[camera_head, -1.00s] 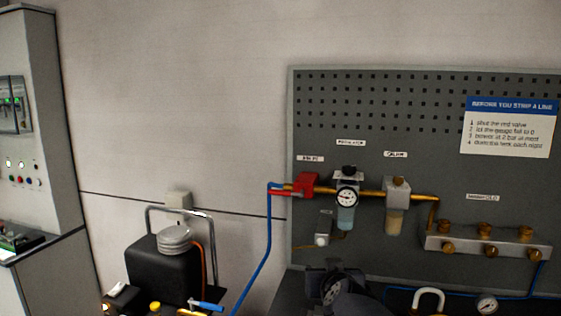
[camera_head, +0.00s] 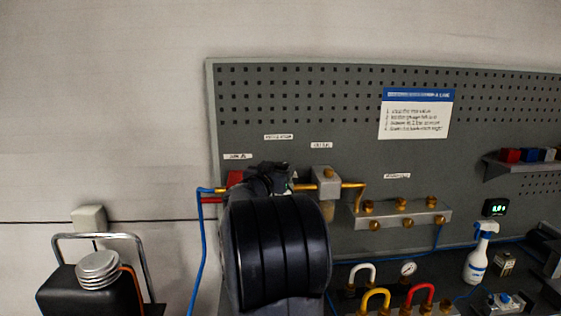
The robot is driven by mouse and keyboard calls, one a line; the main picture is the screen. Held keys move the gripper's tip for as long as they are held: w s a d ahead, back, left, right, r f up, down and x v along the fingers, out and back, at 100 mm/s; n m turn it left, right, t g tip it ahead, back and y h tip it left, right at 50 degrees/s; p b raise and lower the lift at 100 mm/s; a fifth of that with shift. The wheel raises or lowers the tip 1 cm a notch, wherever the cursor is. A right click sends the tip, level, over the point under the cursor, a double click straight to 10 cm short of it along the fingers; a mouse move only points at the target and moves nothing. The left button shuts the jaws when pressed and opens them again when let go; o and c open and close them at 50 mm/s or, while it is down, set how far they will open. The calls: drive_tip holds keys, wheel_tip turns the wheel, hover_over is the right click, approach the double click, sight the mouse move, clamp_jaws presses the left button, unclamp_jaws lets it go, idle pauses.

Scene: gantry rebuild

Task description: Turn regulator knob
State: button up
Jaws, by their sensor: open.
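My gripper (camera_head: 268,174) is raised against the dark pegboard, at the place between the red valve and the grey-topped oiler unit. It is open. My dark arm fills the picture below it. The regulator and its knob are hidden behind my gripper and arm; its white label (camera_head: 278,137) shows just above. I cannot tell whether the fingers touch or surround the knob. The red valve (camera_head: 235,177) shows partly at the left of my gripper. The oiler unit (camera_head: 326,180) stands close on the right.
A brass-fitted manifold (camera_head: 403,215) is to the right. A black compressor (camera_head: 75,290) and a blue hose (camera_head: 198,250) are at the left. The wall above is clear.

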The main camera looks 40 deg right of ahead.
sight(284, 163)
drive_tip(key=shift+p+x, duration=0.4)
drive_tip(key=shift+x, duration=1.95)
drive_tip(key=c, duration=1)
